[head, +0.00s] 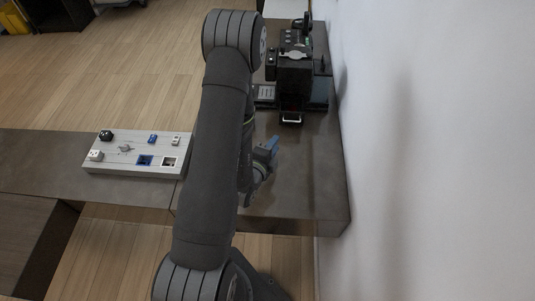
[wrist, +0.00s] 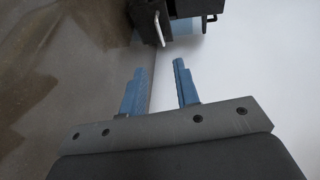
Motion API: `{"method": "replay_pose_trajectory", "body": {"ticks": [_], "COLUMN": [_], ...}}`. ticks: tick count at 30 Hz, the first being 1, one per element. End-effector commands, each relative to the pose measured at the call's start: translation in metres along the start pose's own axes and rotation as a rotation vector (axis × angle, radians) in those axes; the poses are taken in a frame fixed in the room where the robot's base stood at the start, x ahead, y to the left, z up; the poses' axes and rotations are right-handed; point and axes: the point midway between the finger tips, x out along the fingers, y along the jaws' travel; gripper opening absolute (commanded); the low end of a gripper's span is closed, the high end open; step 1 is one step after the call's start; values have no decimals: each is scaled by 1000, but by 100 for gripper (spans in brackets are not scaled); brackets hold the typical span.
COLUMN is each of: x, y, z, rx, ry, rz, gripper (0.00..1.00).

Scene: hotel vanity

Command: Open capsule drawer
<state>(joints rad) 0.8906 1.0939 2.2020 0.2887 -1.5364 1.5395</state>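A black capsule machine (head: 296,76) stands at the far end of the counter against the wall. A low dark drawer front with a pale bar handle (head: 291,122) shows at its near side and looks closed. In the wrist view a pale bar handle (wrist: 159,29) on a dark block shows at the top, beyond the fingertips. My gripper (head: 273,145) is over the counter, on the near side of the machine. In the wrist view my gripper (wrist: 159,68) has its blue fingers apart, with nothing between them. It is apart from the handle. My arm hides part of the counter.
A white wall (head: 400,150) runs along the right side. A grey panel with sockets and knobs (head: 137,153) lies on the counter at the left. A second, dark handle (wrist: 210,18) shows at the top right in the wrist view. The counter (head: 310,180) near the gripper is bare.

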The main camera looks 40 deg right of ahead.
Motion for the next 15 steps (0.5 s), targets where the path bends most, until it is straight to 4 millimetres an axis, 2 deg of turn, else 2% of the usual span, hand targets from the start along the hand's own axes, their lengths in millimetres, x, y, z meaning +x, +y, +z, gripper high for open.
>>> {"method": "replay_pose_trajectory", "body": {"ticks": [3,6,15], "x": [-23,-35,-45], "y": [1,1,0], "z": [1,0,0], "rx": [-2,-1,0], "ry": [-2,0,0], "rz": [3,2,-1], "gripper": [29,29,29]}}
